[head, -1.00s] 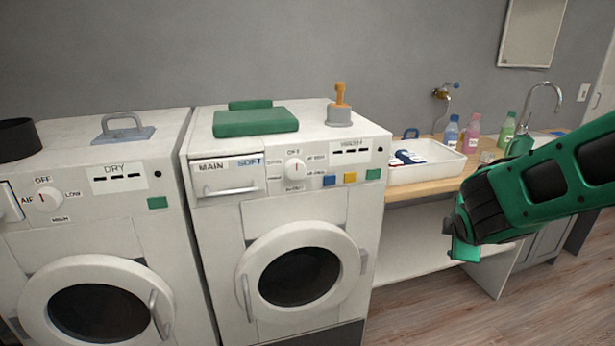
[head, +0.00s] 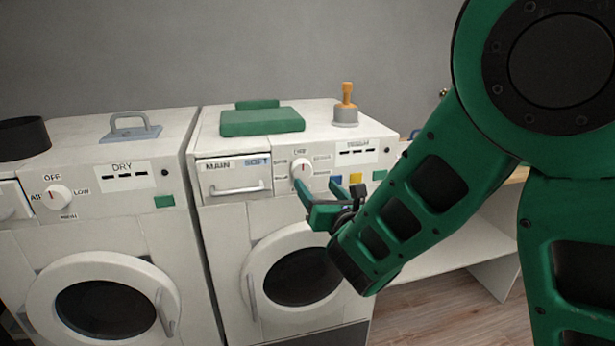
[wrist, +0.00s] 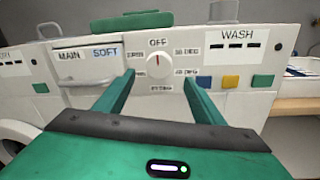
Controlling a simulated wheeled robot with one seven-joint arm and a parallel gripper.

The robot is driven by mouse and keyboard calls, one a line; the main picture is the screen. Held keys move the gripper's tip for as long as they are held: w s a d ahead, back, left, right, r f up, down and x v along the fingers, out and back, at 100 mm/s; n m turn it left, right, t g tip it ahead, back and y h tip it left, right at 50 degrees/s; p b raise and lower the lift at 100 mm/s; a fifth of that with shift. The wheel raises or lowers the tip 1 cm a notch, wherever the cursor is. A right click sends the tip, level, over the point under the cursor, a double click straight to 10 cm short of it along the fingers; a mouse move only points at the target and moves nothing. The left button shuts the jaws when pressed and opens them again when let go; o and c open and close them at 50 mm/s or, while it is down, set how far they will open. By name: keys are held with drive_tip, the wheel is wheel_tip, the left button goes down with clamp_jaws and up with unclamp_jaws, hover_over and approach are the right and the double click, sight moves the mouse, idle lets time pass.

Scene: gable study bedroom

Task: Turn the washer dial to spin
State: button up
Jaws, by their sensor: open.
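The washer dial (head: 301,168) is a round white knob on the front panel of the right-hand machine, which the wrist view labels WASH. In the wrist view the dial (wrist: 159,67) has its red mark pointing up at OFF. Smaller labels sit around it at left, right and below; the left and bottom ones are too blurred to read surely. My gripper (head: 317,184) is open, with green fingers reaching toward the panel. In the wrist view the fingertips (wrist: 159,78) lie either side of the dial, apart from it; I see no contact.
The detergent drawer (head: 235,182) is left of the dial. Blue, yellow and green buttons (head: 356,179) are to its right. The round washer door (head: 250,262) is below. A dryer (head: 190,150) stands at left.

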sight(305, 171)
drive_tip(key=x, duration=0.8)
drive_tip(key=shift+w+a, duration=0.2)
drive_tip(key=shift+w, duration=0.15)
drive_tip(key=c, duration=1.1)
